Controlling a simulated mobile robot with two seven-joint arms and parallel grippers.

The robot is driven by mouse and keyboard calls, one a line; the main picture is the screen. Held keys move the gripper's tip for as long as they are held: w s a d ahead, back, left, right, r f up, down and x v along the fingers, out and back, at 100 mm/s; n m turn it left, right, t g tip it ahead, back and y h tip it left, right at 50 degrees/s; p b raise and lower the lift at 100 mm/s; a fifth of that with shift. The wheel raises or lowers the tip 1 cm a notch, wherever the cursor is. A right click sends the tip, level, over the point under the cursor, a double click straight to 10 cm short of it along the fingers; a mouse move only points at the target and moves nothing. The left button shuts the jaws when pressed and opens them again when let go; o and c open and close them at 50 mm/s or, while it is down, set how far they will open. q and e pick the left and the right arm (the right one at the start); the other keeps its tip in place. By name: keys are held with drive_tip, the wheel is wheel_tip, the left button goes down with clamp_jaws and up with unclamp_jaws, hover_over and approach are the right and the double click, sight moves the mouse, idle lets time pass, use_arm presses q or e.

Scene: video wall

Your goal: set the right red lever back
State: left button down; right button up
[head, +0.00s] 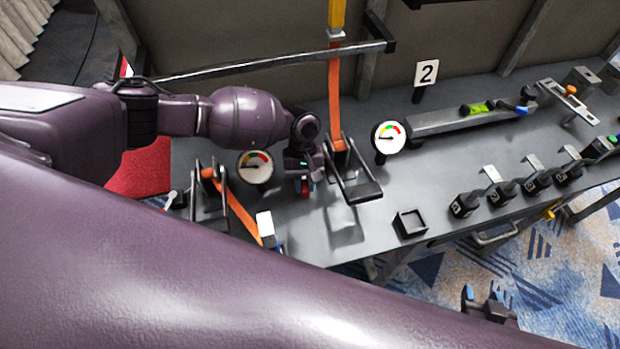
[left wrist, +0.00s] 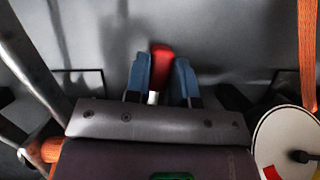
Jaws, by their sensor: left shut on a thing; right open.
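My left gripper (head: 303,176) reaches down over the grey bench between two orange strap buckles. It is shut on the red lever (left wrist: 161,60). In the left wrist view the red handle stands between the two blue fingertips, with a short white part below it. In the head view only a bit of the red lever (head: 305,186) shows under the gripper, and its base is hidden. I see no second red lever clearly. My right gripper (head: 484,301) is open and empty, low in front of the bench over the carpet.
Dial gauges stand left (head: 254,166) and right (head: 388,137) of my left gripper. The metal buckle frame (head: 358,190) is close on its right. A small open black box (head: 410,223) and several black switch blocks (head: 464,204) lie further right. My purple arm covers the foreground.

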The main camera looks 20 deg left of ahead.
use_arm(q)
drive_tip(key=shift+s+a+m+y+p, duration=0.15)
drive_tip(key=shift+a+m+y+p, duration=0.25)
drive_tip(key=shift+m, duration=0.4)
drive_tip(key=shift+s+a+m+y+p, duration=0.1)
drive_tip(key=shift+s+a+m+y, duration=0.1)
drive_tip(key=shift+a+m, duration=0.45)
drive_tip(key=shift+d, duration=0.15)
drive_tip(key=c, duration=1.2)
unclamp_jaws()
drive_tip(key=shift+c, duration=0.2)
drive_tip(key=shift+w+r, duration=0.1)
drive_tip(key=v, duration=1)
drive_tip(key=shift+w+r, duration=0.15)
drive_tip(key=shift+r, duration=0.1)
